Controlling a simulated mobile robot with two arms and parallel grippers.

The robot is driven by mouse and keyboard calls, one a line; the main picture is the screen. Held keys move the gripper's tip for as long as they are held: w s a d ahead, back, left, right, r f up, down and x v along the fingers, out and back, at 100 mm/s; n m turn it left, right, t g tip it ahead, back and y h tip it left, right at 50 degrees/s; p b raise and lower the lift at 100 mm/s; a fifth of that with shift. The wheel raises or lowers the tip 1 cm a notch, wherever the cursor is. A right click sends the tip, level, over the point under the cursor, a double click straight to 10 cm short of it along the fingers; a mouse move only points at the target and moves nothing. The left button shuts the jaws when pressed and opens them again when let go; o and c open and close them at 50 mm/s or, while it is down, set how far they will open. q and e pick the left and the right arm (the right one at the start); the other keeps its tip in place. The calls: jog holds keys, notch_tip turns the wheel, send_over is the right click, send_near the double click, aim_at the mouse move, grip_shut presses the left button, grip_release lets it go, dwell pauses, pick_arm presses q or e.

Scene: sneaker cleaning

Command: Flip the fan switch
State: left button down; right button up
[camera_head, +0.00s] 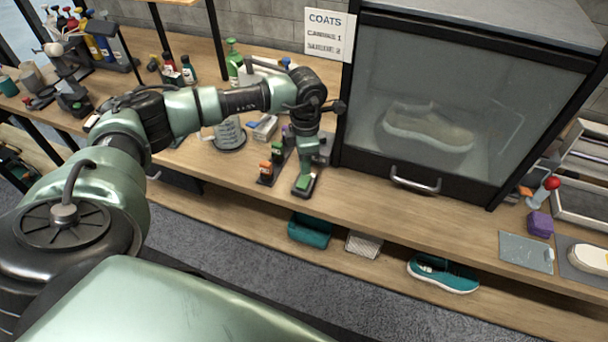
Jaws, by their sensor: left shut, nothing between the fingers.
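A small dark switch box with a green top part (304,184) sits on the wooden bench, left of the glass-fronted cabinet. Beside it on the left is a dark strip with orange, green and purple parts (266,170). No label is readable, so I cannot tell which of these is the fan switch. My left gripper (308,168) is shut and empty, pointing down right above the green-topped box. The fingertips hide part of it, and I cannot tell whether they touch it. My right gripper is not in view.
The cabinet (388,181) with a handle and a shoe inside stands just right of my left gripper. A grey cone-shaped item (229,134) and bottles stand left and behind. A teal shoe (443,273) lies on the lower shelf. The bench front right of the gripper is clear.

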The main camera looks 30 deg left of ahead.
aim_at(305, 177)
pick_arm(q)
jog(key=shift+r+p, duration=1.1)
jog(key=shift+r, duration=1.1)
